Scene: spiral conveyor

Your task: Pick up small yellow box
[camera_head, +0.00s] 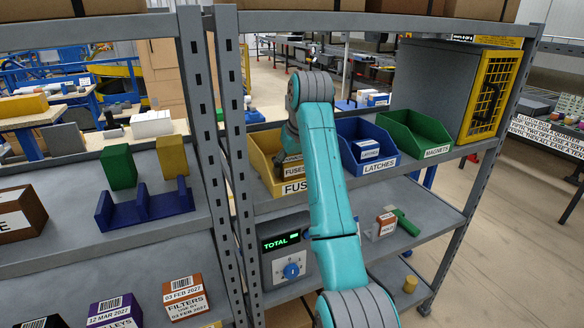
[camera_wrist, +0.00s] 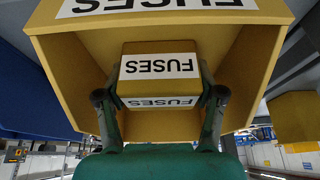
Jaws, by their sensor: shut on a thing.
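The small yellow box (camera_wrist: 131,87) is in the wrist view, inside a larger yellow bin (camera_wrist: 240,60), with white FUSES labels on two faces; I cannot tell whether a second box lies against it. My gripper (camera_wrist: 161,98) has one finger on each side of the box and is shut on it. In the head view the yellow bin (camera_head: 263,160) stands on the middle shelf. Its FUSES box (camera_head: 293,161) is partly hidden behind my arm, and my fingertips are hidden there too.
A blue LATCHES bin (camera_head: 379,165) and a green MAGNETS bin (camera_head: 417,130) stand right of the yellow bin. A shelf upright (camera_head: 232,110) is close on its left. A scale with a TOTAL display (camera_head: 283,240) sits below. A yellow mesh cage (camera_head: 490,95) stands at far right.

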